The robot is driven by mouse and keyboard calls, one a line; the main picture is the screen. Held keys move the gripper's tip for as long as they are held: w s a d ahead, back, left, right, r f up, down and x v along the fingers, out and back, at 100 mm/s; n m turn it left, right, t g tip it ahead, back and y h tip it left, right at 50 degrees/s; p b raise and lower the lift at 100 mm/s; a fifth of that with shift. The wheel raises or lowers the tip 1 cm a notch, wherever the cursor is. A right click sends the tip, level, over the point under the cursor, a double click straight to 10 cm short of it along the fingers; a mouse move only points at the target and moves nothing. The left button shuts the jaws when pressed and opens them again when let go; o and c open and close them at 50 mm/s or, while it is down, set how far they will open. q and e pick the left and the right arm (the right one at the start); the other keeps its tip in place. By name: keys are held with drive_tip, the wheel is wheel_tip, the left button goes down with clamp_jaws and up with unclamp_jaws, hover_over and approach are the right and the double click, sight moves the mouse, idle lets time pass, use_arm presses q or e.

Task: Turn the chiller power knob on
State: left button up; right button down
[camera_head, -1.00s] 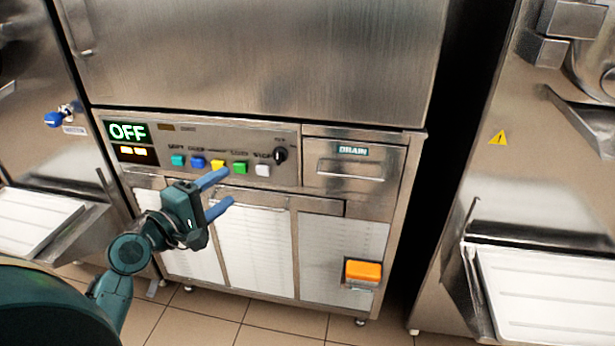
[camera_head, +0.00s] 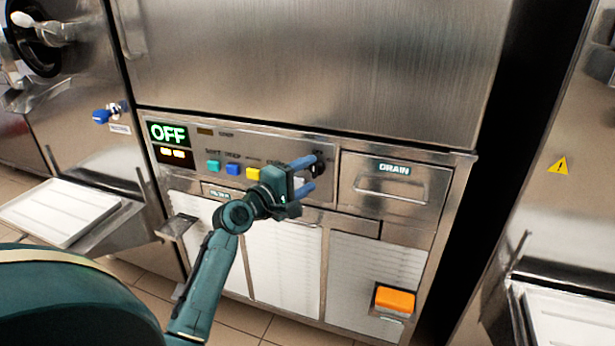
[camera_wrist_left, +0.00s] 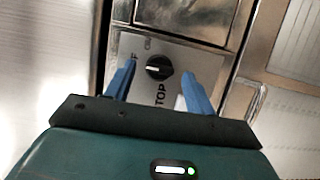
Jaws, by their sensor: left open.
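The chiller power knob is a round black knob (camera_head: 318,166) with a pale pointer line, at the right end of the machine's control panel (camera_head: 245,143). In the wrist view the knob (camera_wrist_left: 159,67) sits between my two blue fingers, its pointer towards the left, near partly hidden lettering. My left gripper (camera_head: 308,175) is open, its fingers pointing at the knob from the front. In the wrist view (camera_wrist_left: 158,85) clear gaps show on both sides of the knob. I cannot tell whether the fingertips reach its depth. The display (camera_head: 168,133) reads OFF. My right gripper is not in view.
Teal (camera_head: 213,166), blue (camera_head: 233,169) and yellow (camera_head: 253,173) buttons lie left of the knob; my gripper hides others. A DRAIN drawer (camera_head: 393,188) is just right of the knob. An orange pedal-like block (camera_head: 395,299) sits low on the right.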

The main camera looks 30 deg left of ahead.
use_arm(q)
drive_tip(key=shift+w+d, duration=0.1)
drive_tip(key=shift+w, duration=0.3)
drive_tip(key=shift+c, duration=0.3)
drive_tip(key=c, duration=0.9)
